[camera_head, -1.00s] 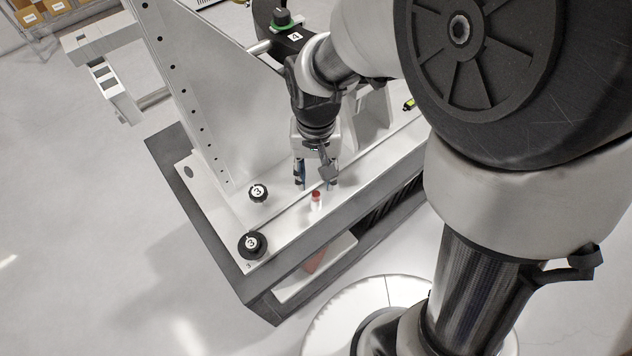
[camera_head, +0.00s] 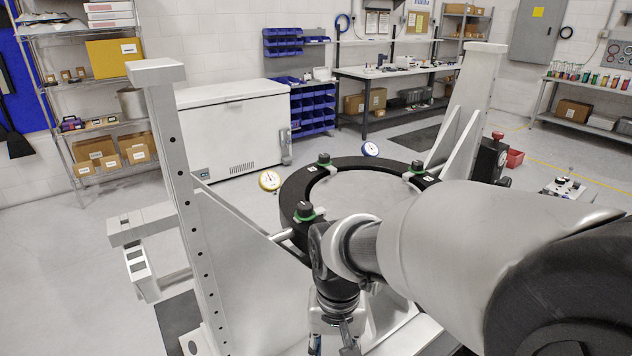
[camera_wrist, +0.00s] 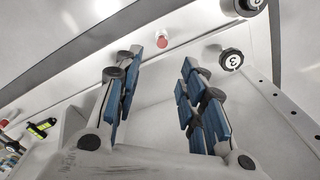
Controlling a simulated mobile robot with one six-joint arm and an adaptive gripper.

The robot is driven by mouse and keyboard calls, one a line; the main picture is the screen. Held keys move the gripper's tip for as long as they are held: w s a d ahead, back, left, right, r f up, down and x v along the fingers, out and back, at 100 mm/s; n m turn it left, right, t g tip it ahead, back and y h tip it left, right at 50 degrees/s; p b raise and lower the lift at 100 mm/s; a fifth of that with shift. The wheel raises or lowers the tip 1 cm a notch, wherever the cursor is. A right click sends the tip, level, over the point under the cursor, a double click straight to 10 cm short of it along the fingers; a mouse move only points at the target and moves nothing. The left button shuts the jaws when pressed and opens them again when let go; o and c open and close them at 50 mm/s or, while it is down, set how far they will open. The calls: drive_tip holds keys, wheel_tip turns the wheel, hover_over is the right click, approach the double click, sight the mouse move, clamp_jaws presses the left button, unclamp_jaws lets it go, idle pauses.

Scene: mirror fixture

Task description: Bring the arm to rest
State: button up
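My arm reaches in from the right in the head view, with the wrist hanging down in front of the mirror fixture. My gripper (camera_wrist: 161,64) is open in the wrist view, with its blue-padded fingers apart and nothing between them. In the head view the gripper body shows at the bottom edge, with its fingertips cut off. The fixture has a black ring (camera_head: 292,190) with green-based knobs and a grey upright plate (camera_head: 235,262). In the wrist view a small red-topped pin (camera_wrist: 162,40) stands on the fixture plate beyond the fingertips, apart from them.
The grey post (camera_head: 172,150) rises left of my wrist. Behind the fixture are a white chest freezer (camera_head: 235,130), blue bins (camera_head: 312,108) and a workbench (camera_head: 395,75). Open floor lies at the left.

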drive_tip(key=s+d+r+n+t, duration=0.1)
drive_tip(key=s+d+r+t, duration=0.3)
drive_tip(key=s+d+r, duration=0.5)
drive_tip(key=s+d, duration=0.1)
drive_tip(key=s, duration=0.3)
drive_tip(key=shift+s+d+r, duration=0.15)
drive_tip(key=shift+d+r, duration=0.05)
drive_tip(key=shift+r, duration=0.2)
